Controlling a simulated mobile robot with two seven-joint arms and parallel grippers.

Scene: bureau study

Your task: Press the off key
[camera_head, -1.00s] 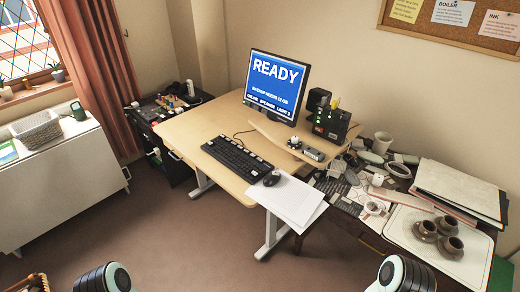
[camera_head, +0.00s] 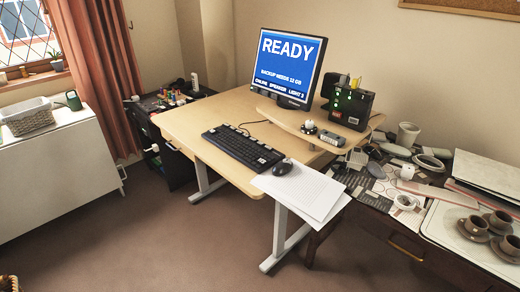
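A black keyboard (camera_head: 241,149) lies on the light wooden desk (camera_head: 190,124), in front of the monitor (camera_head: 289,66). The monitor shows "READY" on a blue screen, with smaller text about a backup and "ONLINE SPEAKER LIGHT 2". I cannot make out which key is an off key; the key labels are too small to read. A black box with green lights (camera_head: 351,106) stands right of the monitor on the raised shelf. Neither of my grippers is in view.
A mouse (camera_head: 283,167) and white papers (camera_head: 302,190) lie at the desk's front right. A cluttered side table (camera_head: 405,221) stands to the right, with brown cups (camera_head: 473,225) on a tray. A white cabinet (camera_head: 58,172) stands left. The carpet (camera_head: 150,245) in front is clear.

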